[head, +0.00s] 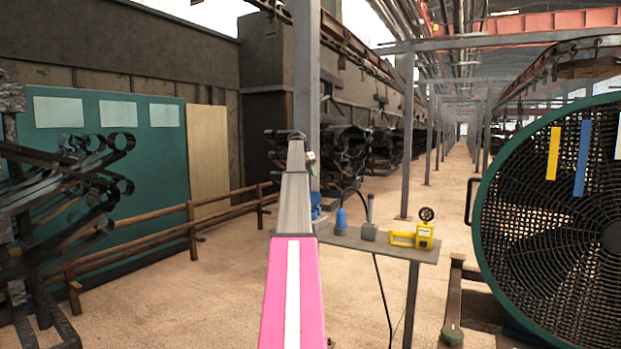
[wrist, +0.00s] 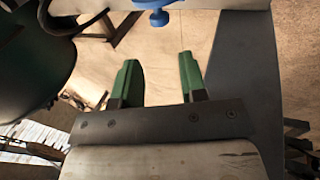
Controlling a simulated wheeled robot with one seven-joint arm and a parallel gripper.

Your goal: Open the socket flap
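My gripper (wrist: 160,80) shows in the wrist view with its two green fingers apart and nothing between them. In the head view my pink and grey arm reaches forward and hides part of the grey post. Small blue parts (head: 317,208) show low beside the post, just right of my arm; they may be the socket, but I cannot make out a flap. A blue part (wrist: 158,12) shows at the top edge of the wrist view, beyond the fingertips and apart from them. I cannot tell whether it is the same thing.
A grey bench (head: 385,247) holds a blue conical piece (head: 341,221), a grey block (head: 369,232) and a yellow device with a dial (head: 424,236). A large round fan (head: 560,235) stands right. The floor between is clear.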

